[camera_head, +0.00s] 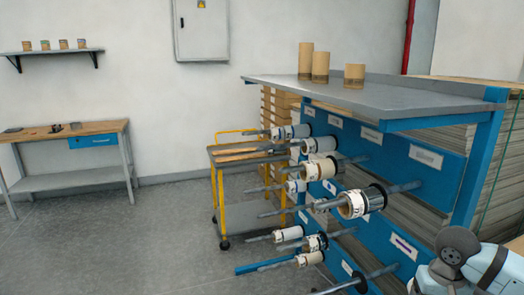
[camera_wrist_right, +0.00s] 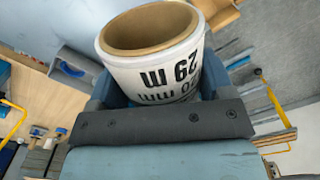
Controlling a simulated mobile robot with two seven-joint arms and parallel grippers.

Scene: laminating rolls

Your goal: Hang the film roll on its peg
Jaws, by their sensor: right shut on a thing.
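The film roll (camera_wrist_right: 150,65) is a white-wrapped roll with a brown cardboard core and black printing that appears upside down in the right wrist view. My right gripper (camera_wrist_right: 168,90) is shut on it, with a finger at each side, and the core's open end faces up in that view. In the head view the held roll and right gripper are out of frame. A blue rack (camera_head: 425,162) carries several rolls on grey pegs with black discs. One peg (camera_head: 360,281) at the lower front shows no roll. My left gripper is not in view.
Cardboard tubes (camera_head: 320,67) stand on the rack's grey top (camera_head: 400,98). A yellow-framed trolley (camera_head: 222,205) stands behind the rack. A wooden workbench (camera_head: 70,132) is at the left wall. The floor (camera_head: 120,240) at left is clear. Pegs stick out leftward from the rack.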

